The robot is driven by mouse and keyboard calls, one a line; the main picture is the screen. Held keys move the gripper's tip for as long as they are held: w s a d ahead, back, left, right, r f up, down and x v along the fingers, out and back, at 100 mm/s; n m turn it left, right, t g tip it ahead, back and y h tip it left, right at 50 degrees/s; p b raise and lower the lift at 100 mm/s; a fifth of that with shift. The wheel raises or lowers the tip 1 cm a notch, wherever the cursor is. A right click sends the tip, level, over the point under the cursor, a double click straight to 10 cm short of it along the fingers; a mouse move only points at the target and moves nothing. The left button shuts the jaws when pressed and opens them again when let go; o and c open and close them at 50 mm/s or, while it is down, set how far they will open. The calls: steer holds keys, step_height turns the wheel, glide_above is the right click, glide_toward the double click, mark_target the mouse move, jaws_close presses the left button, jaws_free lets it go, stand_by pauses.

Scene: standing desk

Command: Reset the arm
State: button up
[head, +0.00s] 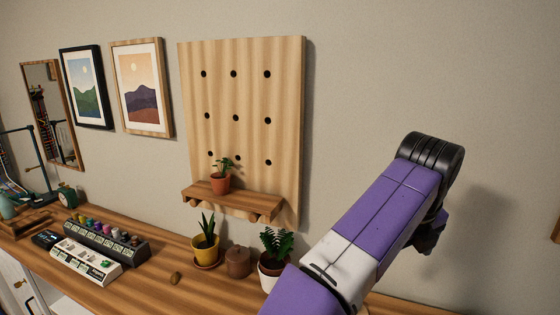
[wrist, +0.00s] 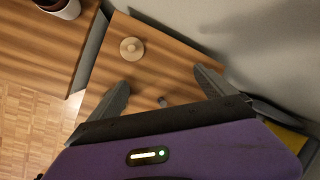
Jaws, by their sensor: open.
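My arm reaches in from the lower right of the head view, purple and white, with its dark bent joint (head: 435,155) in front of the wall. The end of my gripper is mostly hidden behind the arm there. In the wrist view my gripper (wrist: 165,88) points down over a wooden surface. Its two grey fingers are spread wide apart with nothing held between them. A small round wooden lidded thing (wrist: 131,49) stands on that surface beyond the fingers, not touched by them.
A wooden pegboard (head: 235,95) with a shelf (head: 240,203) bearing a potted plant (head: 220,180) hangs on the wall. On the desk (head: 150,285) stand a yellow pot (head: 206,250), a brown jar (head: 238,262), a white pot (head: 272,280) and panels of knobs (head: 90,265).

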steer(key=w+d+r+n+t+h+b, duration=0.1)
steer(key=w+d+r+n+t+h, duration=0.1)
steer(key=d+r+n+t+h, duration=0.35)
steer(key=w+d+r+n+t+h, duration=0.2)
steer(key=d+r+n+t+h, duration=0.1)
steer(key=d+n, duration=0.4)
steer(key=s+a+f+n+t+y+b, duration=0.2)
steer(key=s+a+f+n+t+y, duration=0.4)
steer(key=s+n, duration=0.45)
steer(key=s+a+f+n+t+y+b, duration=0.1)
steer(key=s+a+f+n+t+y, duration=0.35)
steer(key=s+a+f+n, duration=0.5)
steer(key=s+a+f+g+b, duration=0.1)
steer(key=s+f+g, duration=0.2)
steer(key=s+f, duration=0.4)
steer(key=s+f+g+b, duration=0.2)
steer(key=s+f, duration=0.6)
steer(key=s, duration=1.3)
steer(key=g, duration=0.2)
steer(key=shift+s+a+g, duration=0.3)
steer(key=shift+s+a, duration=0.05)
steer(key=shift+s, duration=0.05)
